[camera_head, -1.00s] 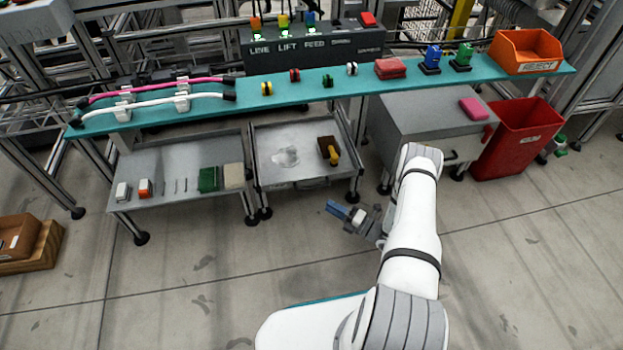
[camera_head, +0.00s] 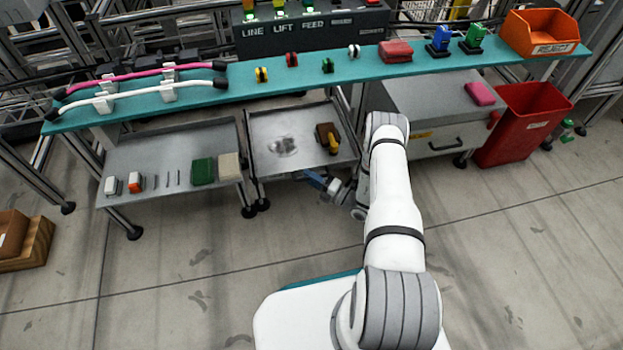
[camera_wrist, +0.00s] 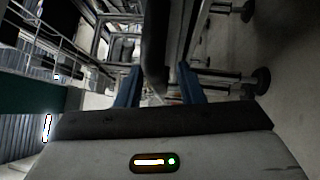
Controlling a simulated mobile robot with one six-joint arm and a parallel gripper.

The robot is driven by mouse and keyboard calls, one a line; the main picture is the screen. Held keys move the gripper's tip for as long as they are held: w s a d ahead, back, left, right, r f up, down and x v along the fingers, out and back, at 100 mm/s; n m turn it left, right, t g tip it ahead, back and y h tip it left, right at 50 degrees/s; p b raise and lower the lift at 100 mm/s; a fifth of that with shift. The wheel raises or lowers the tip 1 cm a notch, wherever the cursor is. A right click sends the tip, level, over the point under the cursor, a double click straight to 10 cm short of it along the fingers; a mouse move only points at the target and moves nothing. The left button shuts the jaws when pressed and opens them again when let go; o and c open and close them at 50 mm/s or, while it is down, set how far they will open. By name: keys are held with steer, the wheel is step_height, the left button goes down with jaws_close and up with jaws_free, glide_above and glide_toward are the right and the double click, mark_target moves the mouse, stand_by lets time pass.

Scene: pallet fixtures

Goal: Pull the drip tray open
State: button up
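The drip tray (camera_head: 265,165) is a shallow grey metal tray under the teal shelf, with a wet-looking patch inside. A brown block with a yellow handle (camera_head: 328,138) lies at its right side. My gripper (camera_head: 312,178) is low at the tray's front edge, partly hidden by my arm. In the wrist view its two blue fingers (camera_wrist: 162,80) stand apart. A dark rounded bar (camera_wrist: 155,45), which looks like the tray's handle, lies between them, with gaps visible. Whether the fingers touch it cannot be told.
A grey lower shelf (camera_head: 140,160) with small parts is left of the tray. A grey drawer cabinet (camera_head: 440,110) and a red bin (camera_head: 520,125) stand to the right. The teal shelf (camera_head: 225,95) runs above. The floor in front is clear.

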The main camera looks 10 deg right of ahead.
steer(key=shift+c, duration=0.4)
jaws_close()
